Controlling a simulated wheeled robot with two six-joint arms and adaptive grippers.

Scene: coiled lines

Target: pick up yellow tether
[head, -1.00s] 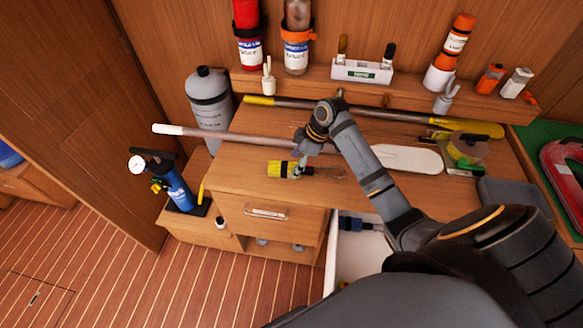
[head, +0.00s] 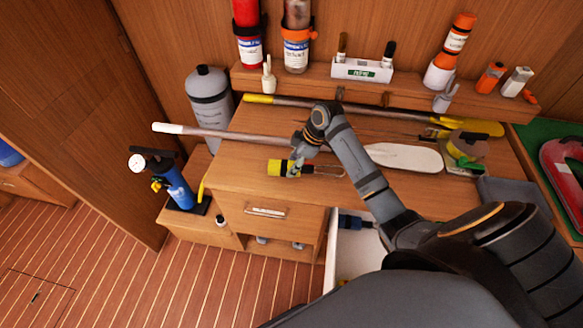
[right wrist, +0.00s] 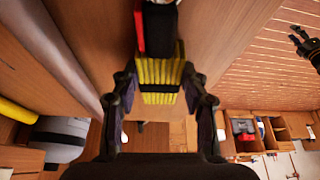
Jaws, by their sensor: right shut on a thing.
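The yellow tether (head: 283,168) is a short folded bundle with a dark band and a thin loop at its right end, over the front of the wooden counter. My right gripper (head: 296,167) reaches down onto it from above. In the right wrist view the ribbed yellow webbing (right wrist: 158,76) sits between the two fingers, which are shut on it. A dark band and a red strip show beyond. I cannot tell whether the bundle is clear of the counter. At the right edge of that view, my left gripper (right wrist: 301,42) shows small, with its fingers apart.
A long paddle (head: 240,138) lies just behind the tether, and a yellow-ended one (head: 290,103) farther back. An open drawer (head: 352,262) is below on the right. A blue pump (head: 176,186) stands left of the counter. A tape roll (head: 466,147) is at the right.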

